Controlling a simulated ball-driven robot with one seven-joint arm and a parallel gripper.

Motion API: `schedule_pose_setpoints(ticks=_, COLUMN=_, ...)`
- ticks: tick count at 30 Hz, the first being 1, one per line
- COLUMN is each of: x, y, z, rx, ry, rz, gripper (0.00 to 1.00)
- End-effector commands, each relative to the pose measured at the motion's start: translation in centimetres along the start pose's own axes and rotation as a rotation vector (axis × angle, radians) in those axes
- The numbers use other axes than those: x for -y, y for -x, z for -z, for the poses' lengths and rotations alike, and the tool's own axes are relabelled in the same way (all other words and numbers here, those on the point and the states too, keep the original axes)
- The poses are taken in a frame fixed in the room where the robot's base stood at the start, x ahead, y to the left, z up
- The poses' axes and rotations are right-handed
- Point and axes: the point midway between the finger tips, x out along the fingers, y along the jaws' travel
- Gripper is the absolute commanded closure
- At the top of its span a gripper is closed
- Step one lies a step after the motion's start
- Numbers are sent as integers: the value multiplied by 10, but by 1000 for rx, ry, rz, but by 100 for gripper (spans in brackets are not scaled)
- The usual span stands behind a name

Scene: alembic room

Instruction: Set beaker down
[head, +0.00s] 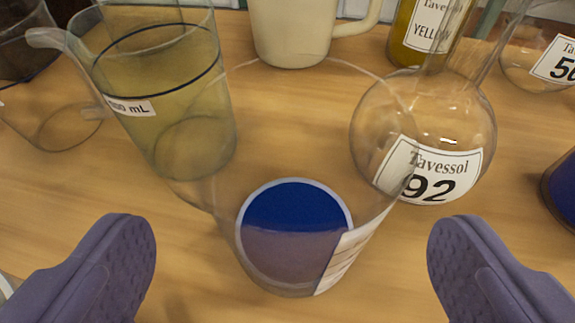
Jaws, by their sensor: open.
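A clear glass beaker (289,268) with a white label on its lower right side stands upright in the middle of the head view, on the wooden surface as far as I can tell. Something blue and round shows through its glass at the bottom; I cannot tell whether it is liquid or a base. My gripper (290,258) is open, with one purple ribbed finger on each side of the beaker. Both fingers are apart from the glass, with clear gaps left and right.
A beaker of yellowish liquid (165,95) stands behind left. A round flask labelled "Tavessol 92" (450,110) stands close on the right. A cream mug (290,30), a yellow bottle (405,40) and other glassware stand behind.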

Motion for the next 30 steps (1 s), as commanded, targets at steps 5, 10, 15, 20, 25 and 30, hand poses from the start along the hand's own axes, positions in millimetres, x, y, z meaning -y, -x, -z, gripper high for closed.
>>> schedule_pose_setpoints(ticks=5, x=-1, y=-19, z=-2, rx=-1, ry=2, rz=0, gripper=0)
schedule_pose_setpoints(ticks=10, x=-2, y=-48, z=-1, rx=0, ry=1, rz=0, gripper=0)
schedule_pose_setpoints(ticks=15, x=-3, y=-58, z=2, rx=0, ry=0, rz=-1, gripper=0)
schedule_pose_setpoints(ticks=20, x=-3, y=-57, z=3, rx=0, ry=0, rz=-1, gripper=0)
schedule_pose_setpoints(ticks=25, x=-3, y=-57, z=2, rx=1, ry=0, rz=-1, gripper=37)
schedule_pose_setpoints(ticks=30, x=-3, y=-57, z=3, rx=0, ry=1, rz=-2, gripper=50)
